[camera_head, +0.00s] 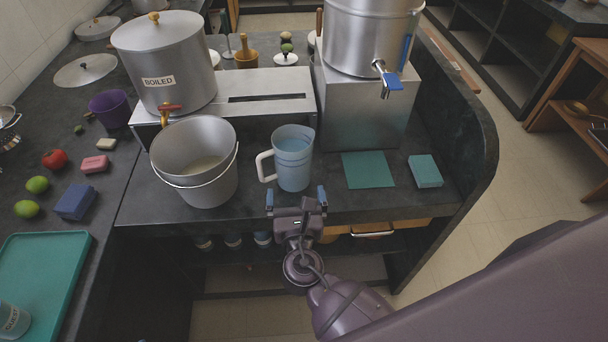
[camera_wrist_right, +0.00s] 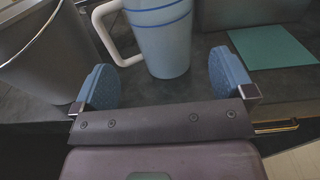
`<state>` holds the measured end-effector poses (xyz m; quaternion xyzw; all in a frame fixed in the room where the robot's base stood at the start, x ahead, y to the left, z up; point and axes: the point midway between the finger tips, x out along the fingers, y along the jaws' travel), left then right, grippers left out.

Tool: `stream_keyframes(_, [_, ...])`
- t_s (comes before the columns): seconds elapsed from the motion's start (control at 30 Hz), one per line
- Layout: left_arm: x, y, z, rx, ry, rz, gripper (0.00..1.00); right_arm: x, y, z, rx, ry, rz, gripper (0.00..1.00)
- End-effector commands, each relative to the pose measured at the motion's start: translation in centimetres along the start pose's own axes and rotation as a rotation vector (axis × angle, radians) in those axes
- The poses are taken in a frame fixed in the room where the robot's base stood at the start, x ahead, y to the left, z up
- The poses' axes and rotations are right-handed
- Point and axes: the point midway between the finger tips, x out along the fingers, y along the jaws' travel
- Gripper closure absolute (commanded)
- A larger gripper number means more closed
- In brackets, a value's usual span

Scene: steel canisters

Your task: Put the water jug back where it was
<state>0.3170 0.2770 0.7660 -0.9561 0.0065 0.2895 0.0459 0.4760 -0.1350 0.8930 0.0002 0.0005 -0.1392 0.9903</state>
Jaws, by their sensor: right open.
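The water jug (camera_head: 293,160) is light blue and see-through, with a white handle on its left side. It stands upright on the dark counter, between the steel bucket and the metal box. Its lower part also shows in the right wrist view (camera_wrist_right: 165,45). My right gripper (camera_head: 297,196) is just in front of the jug, low at the counter's front edge. Its two blue-padded fingers (camera_wrist_right: 162,85) are spread wide with nothing between them, and the jug is beyond them. A flat teal square mat (camera_head: 368,170) lies to the right of the jug. My left gripper does not show.
A steel bucket (camera_head: 196,185) stands left of the jug. A pot marked BOILED (camera_head: 165,60) with a red-handled tap stands behind it. A metal box (camera_head: 362,115) bears a steel canister (camera_head: 368,35) with a blue tap. A teal sponge (camera_head: 425,171) lies at right.

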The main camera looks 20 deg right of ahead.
Motion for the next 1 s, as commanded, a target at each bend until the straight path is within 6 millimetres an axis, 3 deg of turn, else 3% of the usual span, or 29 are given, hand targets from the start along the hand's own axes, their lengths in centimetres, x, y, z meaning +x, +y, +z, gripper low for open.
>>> stream_keyframes(0.23, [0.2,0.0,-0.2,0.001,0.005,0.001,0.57,-0.2,-0.2,-0.2,0.021,0.009,-0.001,0.00])
stream_keyframes(0.37, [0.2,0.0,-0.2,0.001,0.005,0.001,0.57,-0.6,-1.7,-2.0,0.183,0.084,-0.010,0.00])
stream_keyframes(0.7, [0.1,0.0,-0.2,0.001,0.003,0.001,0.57,-4.1,-8.4,-9.3,1.149,0.396,-0.191,0.00])
stream_keyframes(1.0, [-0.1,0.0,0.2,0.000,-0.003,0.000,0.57,-8.5,-14.0,-12.5,2.110,0.498,-0.530,0.00])
